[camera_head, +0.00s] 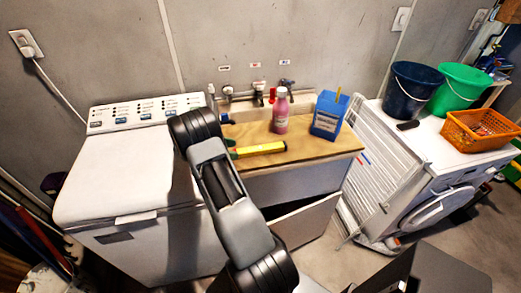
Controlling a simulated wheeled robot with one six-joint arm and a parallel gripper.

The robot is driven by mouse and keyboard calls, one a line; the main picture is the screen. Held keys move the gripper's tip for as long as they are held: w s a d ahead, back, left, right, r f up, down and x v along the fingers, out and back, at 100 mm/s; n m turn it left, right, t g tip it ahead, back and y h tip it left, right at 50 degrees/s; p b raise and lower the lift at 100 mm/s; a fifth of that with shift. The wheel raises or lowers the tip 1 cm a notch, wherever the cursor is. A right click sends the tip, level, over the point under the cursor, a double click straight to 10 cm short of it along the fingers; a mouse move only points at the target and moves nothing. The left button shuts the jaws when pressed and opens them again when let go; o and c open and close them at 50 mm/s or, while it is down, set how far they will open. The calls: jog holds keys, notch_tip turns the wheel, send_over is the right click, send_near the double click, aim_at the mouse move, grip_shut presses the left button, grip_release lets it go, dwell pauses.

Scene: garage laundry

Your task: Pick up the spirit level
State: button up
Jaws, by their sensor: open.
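The spirit level is a yellow bar (264,149) with darker ends, lying flat on the wooden counter near its front edge. Its left end comes close to my arm in the picture, and something dark and green shows there; I cannot tell if it is part of the level. My grey and black arm rises from the bottom to the left of the level. My gripper is not visible; only arm links show.
A pink bottle (281,112) and a blue box (329,115) stand behind the level on the wooden counter (318,146). A white washer (128,170) is left. A drying rack (372,165) stands right, beside a machine bearing two buckets and an orange basket (480,131).

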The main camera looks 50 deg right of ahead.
aim_at(244, 150)
jog(key=shift+p+x, duration=1.05)
jog(key=shift+x, duration=1.65)
jog(key=shift+w, duration=0.2)
jog(key=c, duration=1.1)
